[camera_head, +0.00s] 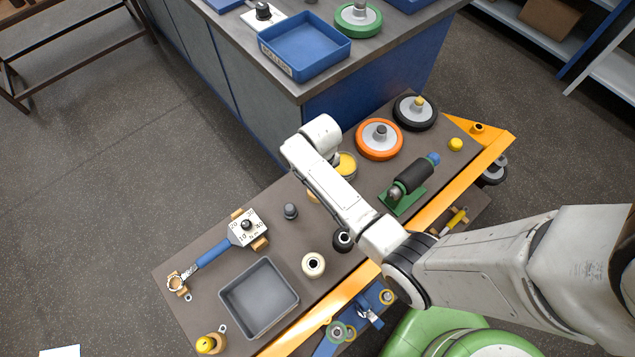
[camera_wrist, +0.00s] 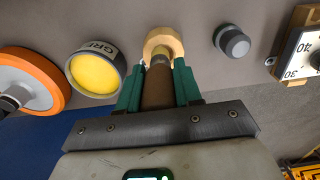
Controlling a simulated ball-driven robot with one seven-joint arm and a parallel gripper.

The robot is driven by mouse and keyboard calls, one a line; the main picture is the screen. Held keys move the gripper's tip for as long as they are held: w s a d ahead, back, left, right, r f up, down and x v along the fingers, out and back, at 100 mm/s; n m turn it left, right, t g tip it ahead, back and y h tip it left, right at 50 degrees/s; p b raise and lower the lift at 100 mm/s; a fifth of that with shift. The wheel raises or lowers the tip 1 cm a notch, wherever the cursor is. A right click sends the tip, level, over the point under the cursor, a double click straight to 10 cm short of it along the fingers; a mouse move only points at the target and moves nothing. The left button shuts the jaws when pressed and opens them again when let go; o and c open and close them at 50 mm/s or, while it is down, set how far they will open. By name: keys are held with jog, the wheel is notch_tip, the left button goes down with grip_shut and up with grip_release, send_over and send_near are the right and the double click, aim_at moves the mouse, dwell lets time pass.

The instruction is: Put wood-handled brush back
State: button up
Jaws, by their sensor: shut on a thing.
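The brush's brown wooden handle (camera_wrist: 157,90) lies between the two green fingers of my gripper (camera_wrist: 159,72) in the wrist view. My gripper is shut on it. Past the fingertips, a narrower yellowish part of the brush meets a pale wooden ring (camera_wrist: 163,42) on the grey top; I cannot tell whether the brush is inside the ring or just above it. In the head view a bit of tan wood (camera_head: 313,197) shows beside my arm. My gripper and the brush are hidden there behind my arm.
A yellow-topped grease tin (camera_wrist: 95,72) and an orange wheel (camera_wrist: 30,80) stand left of the ring in the wrist view. A grey knob (camera_wrist: 232,41) stands right. The head view shows a grey tray (camera_head: 259,297), a torque wrench (camera_head: 215,252) and a cream spool (camera_head: 313,265).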

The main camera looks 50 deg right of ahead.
jog(key=shift+w+a+f, duration=0.1)
jog(key=shift+w+f, duration=0.25)
jog(key=shift+f, duration=0.1)
jog(key=shift+f+b, duration=0.3)
jog(key=shift+f, duration=1.25)
jog(key=shift+f, duration=0.1)
jog(key=o, duration=1)
notch_tip(320, 180, up, 12)
jog(key=shift+r+p, duration=0.1)
jog(key=shift+p, duration=0.55)
jog(key=shift+n+t, duration=0.5)
jog(key=shift+n, duration=0.3)
jog(key=s+a+r, duration=0.2)
jog(key=s, duration=0.4)
jog(key=s+a+r, duration=0.2)
jog(key=s, duration=0.4)
jog(key=s+a+r, duration=0.2)
jog(key=s, duration=0.4)
jog(key=shift+s+a+r, duration=0.2)
jog(key=shift+a, duration=0.15)
